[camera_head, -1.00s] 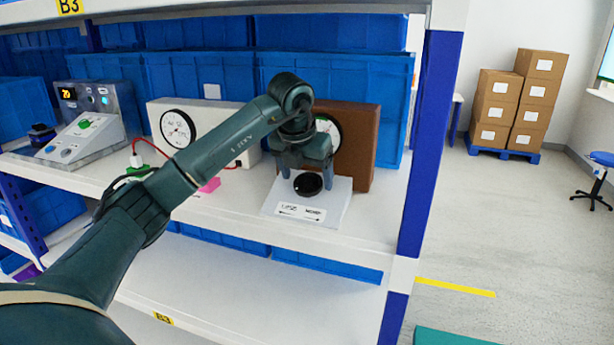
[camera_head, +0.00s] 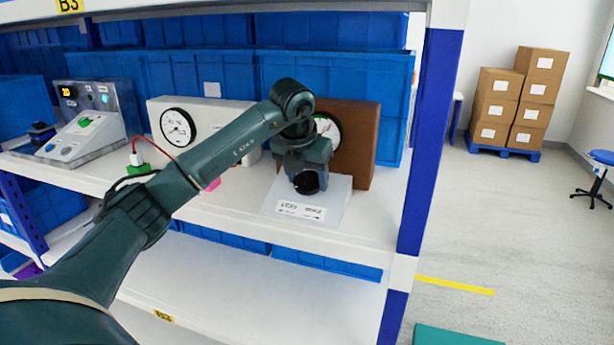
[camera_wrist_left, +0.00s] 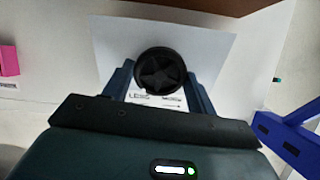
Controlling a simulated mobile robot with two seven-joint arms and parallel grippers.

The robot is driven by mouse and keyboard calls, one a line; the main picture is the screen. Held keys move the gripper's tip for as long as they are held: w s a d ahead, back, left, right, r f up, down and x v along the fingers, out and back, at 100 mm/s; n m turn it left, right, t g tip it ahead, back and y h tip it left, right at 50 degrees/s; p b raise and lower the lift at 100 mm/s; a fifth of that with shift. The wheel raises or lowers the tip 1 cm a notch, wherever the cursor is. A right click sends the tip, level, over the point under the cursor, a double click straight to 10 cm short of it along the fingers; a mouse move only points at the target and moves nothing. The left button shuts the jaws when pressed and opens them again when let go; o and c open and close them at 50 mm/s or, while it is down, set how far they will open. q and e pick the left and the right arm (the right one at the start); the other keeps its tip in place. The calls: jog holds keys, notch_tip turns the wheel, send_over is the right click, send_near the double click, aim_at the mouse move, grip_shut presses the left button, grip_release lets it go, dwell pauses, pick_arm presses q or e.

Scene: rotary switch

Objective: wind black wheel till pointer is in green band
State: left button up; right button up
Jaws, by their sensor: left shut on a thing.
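The black wheel (camera_head: 307,183) sits on a white plate (camera_head: 335,205) with a printed label, on the shelf. My left gripper (camera_head: 304,180) comes down on it from above and is shut on it. In the left wrist view the round wheel (camera_wrist_left: 161,74) with its spoked top lies between the two fingers (camera_wrist_left: 160,85). The brown box (camera_head: 357,150) behind the plate carries a round dial (camera_head: 329,128). My right gripper is not in view.
To the left stand a white box (camera_head: 205,109) with a gauge (camera_head: 178,127), a red cable, a pink block (camera_head: 211,185) and a control panel (camera_head: 75,135). Blue crates (camera_head: 340,80) line the back. A blue post (camera_head: 430,140) stands at the right. The shelf front is clear.

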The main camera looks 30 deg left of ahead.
pick_arm(q)
jog(key=shift+r+m, duration=0.1)
jog(key=shift+m, duration=0.2)
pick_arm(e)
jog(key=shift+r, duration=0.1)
pick_arm(q)
jog(key=m+p, duration=0.1)
jog(key=m, duration=0.2)
jog(key=shift+m, duration=0.3)
jog(key=m+p, duration=0.1)
jog(key=m, duration=0.2)
jog(key=shift+m, duration=0.3)
jog(key=shift+m+p, duration=0.35)
jog(key=shift+m, duration=0.55)
jog(key=m, duration=0.2)
jog(key=shift+m, duration=0.4)
jog(key=m+p, duration=0.1)
jog(key=m, duration=0.1)
jog(key=shift+m, duration=0.3)
jog(key=m, duration=0.2)
jog(key=shift+m, duration=0.9)
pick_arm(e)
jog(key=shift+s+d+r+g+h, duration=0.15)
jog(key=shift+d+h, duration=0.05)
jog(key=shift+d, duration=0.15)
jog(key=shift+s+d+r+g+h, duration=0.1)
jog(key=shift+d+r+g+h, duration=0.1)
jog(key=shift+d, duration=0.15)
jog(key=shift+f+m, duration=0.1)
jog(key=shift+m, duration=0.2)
